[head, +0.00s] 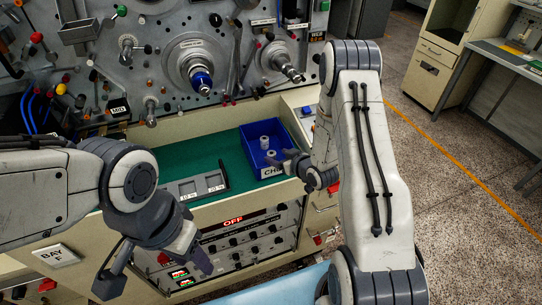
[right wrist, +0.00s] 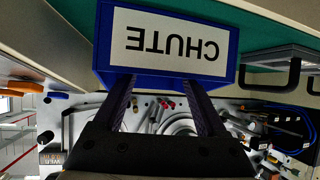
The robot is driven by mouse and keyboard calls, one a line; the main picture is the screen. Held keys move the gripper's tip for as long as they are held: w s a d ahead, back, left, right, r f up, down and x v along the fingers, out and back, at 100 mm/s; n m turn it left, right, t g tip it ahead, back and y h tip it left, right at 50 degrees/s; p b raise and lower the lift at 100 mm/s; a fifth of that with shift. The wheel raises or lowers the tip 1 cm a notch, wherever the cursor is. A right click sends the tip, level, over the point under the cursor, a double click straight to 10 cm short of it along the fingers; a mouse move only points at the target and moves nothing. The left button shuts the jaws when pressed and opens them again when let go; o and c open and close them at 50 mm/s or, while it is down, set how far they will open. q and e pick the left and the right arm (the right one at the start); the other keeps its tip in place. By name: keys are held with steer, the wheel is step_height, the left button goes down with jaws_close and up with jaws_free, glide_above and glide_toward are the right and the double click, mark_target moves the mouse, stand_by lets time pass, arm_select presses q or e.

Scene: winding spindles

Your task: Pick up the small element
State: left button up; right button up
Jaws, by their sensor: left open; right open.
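Two small pale grey cylindrical pieces, one upright (head: 265,142) and one nearer the front (head: 271,155), are in the blue bin (head: 250,148) labelled CHUTE. I cannot tell from the pictures which is the small element. My right gripper (head: 283,163) is open at the front right of the bin. In the right wrist view its spread fingers (right wrist: 160,88) point at the bin's labelled wall (right wrist: 168,40), with nothing visible between them; the bin's inside is hidden there. My left gripper (head: 150,272) is open and empty, low in front of the bench.
The bin stands on a green worktop (head: 205,155). A grey tray (head: 195,188) with number labels lies left of the bin. Behind rises a machine panel with a blue-tipped spindle (head: 202,82) and another spindle (head: 290,70). A control panel (head: 245,240) is below the worktop.

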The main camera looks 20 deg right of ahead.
steer(key=shift+x, duration=1.35)
jaws_close()
steer(key=shift+r, duration=0.1)
